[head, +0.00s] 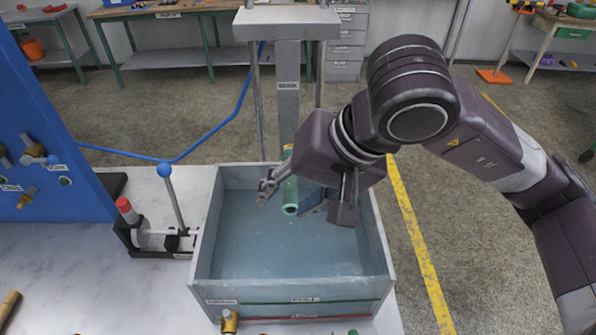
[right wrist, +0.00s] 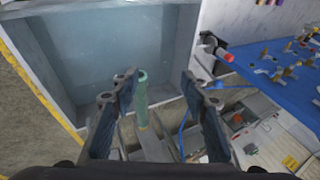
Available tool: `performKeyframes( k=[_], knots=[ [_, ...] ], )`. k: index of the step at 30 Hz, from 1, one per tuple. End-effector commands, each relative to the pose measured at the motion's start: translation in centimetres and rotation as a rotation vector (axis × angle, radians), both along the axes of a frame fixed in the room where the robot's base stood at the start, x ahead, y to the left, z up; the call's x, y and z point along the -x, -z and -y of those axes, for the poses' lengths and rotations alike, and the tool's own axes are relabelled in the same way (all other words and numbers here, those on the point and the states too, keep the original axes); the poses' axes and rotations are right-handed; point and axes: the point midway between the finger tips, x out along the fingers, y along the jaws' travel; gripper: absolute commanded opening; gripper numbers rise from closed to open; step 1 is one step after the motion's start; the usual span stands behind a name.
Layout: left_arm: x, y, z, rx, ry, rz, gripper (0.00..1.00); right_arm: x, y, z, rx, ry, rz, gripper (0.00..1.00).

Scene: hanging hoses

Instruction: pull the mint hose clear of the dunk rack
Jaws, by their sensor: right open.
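The mint hose (head: 291,192) shows in the head view as a short green tube with an open round end, above the water of the grey tank. It also shows in the right wrist view (right wrist: 141,98). My right gripper (head: 306,192) is open, with one finger left of the hose and the other right of it. In the right wrist view the gripper (right wrist: 158,82) has the hose between its fingers, nearer the left one, with gaps on both sides. The grey rack post (head: 288,105) with a pale top plate (head: 285,24) stands behind the tank. My gripper hides part of the hose.
The open tank (head: 215,235) holds bluish water. Left of it stand a lever with a blue knob (head: 164,171) and a red-capped part (head: 126,210). A blue panel (head: 45,120) with fittings is at far left. A brass fitting (head: 230,321) sits at the tank front.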

Motion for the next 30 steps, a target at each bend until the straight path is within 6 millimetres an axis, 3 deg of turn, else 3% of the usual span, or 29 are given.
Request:
performKeyframes(
  k=[3,6,21,30],
  knots=[
    [0.0,0.0,-0.1,-0.001,0.0,0.0,0.4,-1.9,-0.5,2.5,0.105,0.024,0.082,0.41],
    [0.0,-0.2,-0.1,-0.001,0.0,0.0,0.4,-2.5,-0.4,3.1,0.138,0.032,0.102,0.41],
    [0.1,-2.6,-0.1,-0.001,0.002,-0.002,0.4,-5.0,5.4,1.3,0.137,0.033,0.099,0.41],
    [0.2,-2.6,0.0,-0.001,0.002,-0.003,0.4,-5.3,6.2,1.0,0.137,0.032,0.103,0.41]
  ],
)
